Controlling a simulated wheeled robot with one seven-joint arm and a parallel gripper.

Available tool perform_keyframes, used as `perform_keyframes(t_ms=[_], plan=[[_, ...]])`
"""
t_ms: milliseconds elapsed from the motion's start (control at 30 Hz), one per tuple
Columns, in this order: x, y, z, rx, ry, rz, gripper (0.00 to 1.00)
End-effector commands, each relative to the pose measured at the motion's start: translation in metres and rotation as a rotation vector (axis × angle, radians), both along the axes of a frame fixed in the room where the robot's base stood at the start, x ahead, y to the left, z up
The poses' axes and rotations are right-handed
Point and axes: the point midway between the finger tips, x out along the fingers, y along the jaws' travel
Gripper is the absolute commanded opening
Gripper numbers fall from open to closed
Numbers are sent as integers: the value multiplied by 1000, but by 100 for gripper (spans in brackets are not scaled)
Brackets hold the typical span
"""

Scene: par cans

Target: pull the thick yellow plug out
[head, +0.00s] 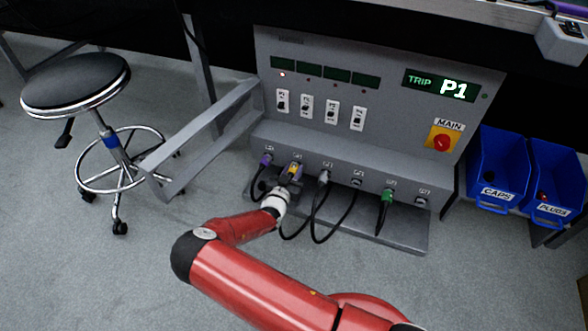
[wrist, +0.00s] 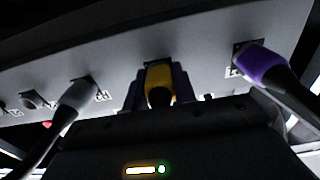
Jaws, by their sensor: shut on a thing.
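The thick yellow plug (head: 294,170) sits at the second socket from the left on the grey panel's lower ledge. In the wrist view the yellow plug (wrist: 158,80) is straight ahead, with its dark cable end facing me. My gripper (head: 287,179) is at this plug. In the wrist view its two purple-tinted fingers (wrist: 157,90) stand on either side of the plug and are shut on it. The plug appears to be against the panel face; how deep it sits is hidden.
A purple plug (head: 266,160) is close on the left, a grey plug (head: 323,179) close on the right. A green plug (head: 387,197) is further right. Black cables hang below. A grey side rail (head: 205,135), a stool (head: 75,85) and blue bins (head: 497,170) flank the panel (head: 390,135).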

Motion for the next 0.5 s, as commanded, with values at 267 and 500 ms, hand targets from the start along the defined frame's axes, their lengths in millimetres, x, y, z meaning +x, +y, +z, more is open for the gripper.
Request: perform_keyframes(t_ms=[267, 500], plan=[[0, 0, 0, 0, 0, 0, 0], [-3, 1, 0, 0, 0, 0, 0]])
